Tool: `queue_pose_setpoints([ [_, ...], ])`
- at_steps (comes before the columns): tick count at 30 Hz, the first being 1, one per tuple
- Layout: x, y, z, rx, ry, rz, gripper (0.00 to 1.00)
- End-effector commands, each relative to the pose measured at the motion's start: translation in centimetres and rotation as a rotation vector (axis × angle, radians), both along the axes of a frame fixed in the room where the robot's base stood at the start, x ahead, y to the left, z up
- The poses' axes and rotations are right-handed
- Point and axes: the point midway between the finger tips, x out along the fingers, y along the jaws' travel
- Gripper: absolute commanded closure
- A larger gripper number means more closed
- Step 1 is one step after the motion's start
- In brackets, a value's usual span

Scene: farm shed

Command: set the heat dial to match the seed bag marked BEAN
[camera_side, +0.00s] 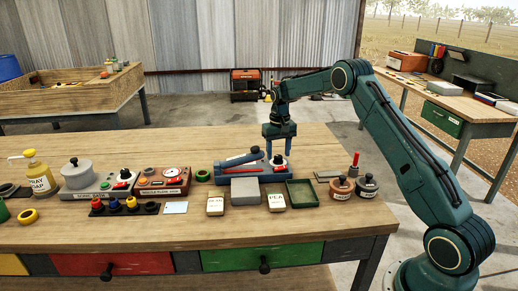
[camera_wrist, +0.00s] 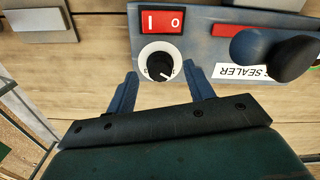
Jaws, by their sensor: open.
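The heat dial (camera_wrist: 160,66), a black knob on a white round scale, sits on the blue bag sealer (camera_wrist: 206,52) in the wrist view. Its white pointer line points to the lower right; the scale marks are too small to read. My gripper (camera_wrist: 158,78) is open and empty, with a fingertip on either side of the dial's near edge. In the side view my gripper (camera_side: 279,155) points down over the right end of the sealer (camera_side: 232,171). Two pale seed bags stand in front: one (camera_side: 276,202) seems marked PEA, the other (camera_side: 215,206) has a label I cannot read surely.
A red rocker switch (camera_wrist: 162,22) lies beyond the dial, and a dark rounded handle (camera_wrist: 275,52) lies to its right. A grey block (camera_side: 245,191) and a green tray (camera_side: 302,193) stand before the sealer. Two lidded jars (camera_side: 341,189) (camera_side: 366,187) stand at right.

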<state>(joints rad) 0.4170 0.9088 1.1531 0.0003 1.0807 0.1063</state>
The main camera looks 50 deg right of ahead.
Motion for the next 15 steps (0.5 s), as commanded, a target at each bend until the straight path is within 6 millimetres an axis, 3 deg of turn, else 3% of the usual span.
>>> queue_pose_setpoints([
  [14, 0.01, 0.0, -1.06, 0.0, -0.001, 0.0, 0.47],
  [15, 0.01, 0.0, -1.06, 0.0, -0.001, 0.0, 0.53],
])
